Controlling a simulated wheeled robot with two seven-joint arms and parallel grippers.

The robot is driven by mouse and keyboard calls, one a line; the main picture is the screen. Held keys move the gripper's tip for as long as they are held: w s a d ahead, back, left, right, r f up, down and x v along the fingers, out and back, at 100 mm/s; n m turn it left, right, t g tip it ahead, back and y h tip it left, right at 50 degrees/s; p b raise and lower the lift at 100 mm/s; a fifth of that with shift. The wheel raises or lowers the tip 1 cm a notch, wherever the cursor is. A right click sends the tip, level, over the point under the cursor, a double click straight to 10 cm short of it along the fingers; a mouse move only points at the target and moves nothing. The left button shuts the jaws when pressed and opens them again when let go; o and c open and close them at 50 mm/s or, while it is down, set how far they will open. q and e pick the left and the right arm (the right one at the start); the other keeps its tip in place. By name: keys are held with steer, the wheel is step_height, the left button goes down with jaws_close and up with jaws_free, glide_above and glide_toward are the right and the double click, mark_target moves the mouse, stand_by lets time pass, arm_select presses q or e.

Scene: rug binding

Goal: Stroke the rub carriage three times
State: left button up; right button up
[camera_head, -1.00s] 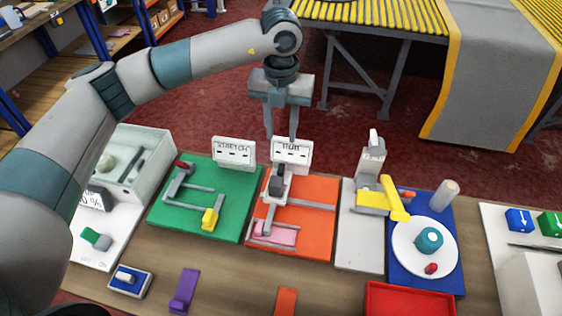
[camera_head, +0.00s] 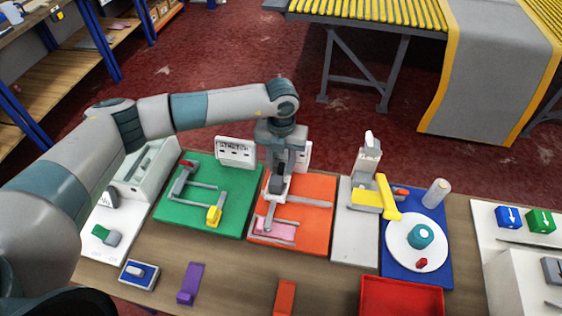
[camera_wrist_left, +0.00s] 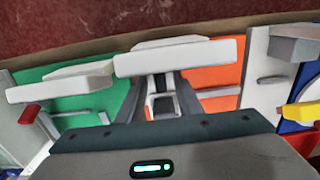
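The rub carriage (camera_head: 277,188), a pale block with a dark upright handle, stands on the orange board (camera_head: 318,230) beside grey rails. A pink strip (camera_head: 275,231) lies on the board in front of it. My left gripper (camera_head: 281,164) points down at the carriage from behind, its fingers apart. In the left wrist view the carriage (camera_wrist_left: 161,103) shows between the two fingers. Contact with the handle cannot be made out. The RUB sign (camera_head: 304,155) is mostly hidden behind the gripper. My right gripper is not in view.
The green stretch board (camera_head: 230,190) with its sign (camera_head: 236,152) lies left. A grey press board (camera_head: 355,235) with a yellow lever (camera_head: 388,198) and a blue board (camera_head: 440,265) lie right. A red tray (camera_head: 400,300) sits in front.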

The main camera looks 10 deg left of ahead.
arm_select(q)
jaws_close()
steer(key=shift+d, duration=0.1)
steer(key=shift+d+f+b, duration=0.1)
steer(key=shift+d+b, duration=0.25)
steer(key=d+b, duration=0.6)
steer(key=d, duration=0.5)
steer(key=shift+d, duration=0.7)
steer(key=shift+r, duration=0.2)
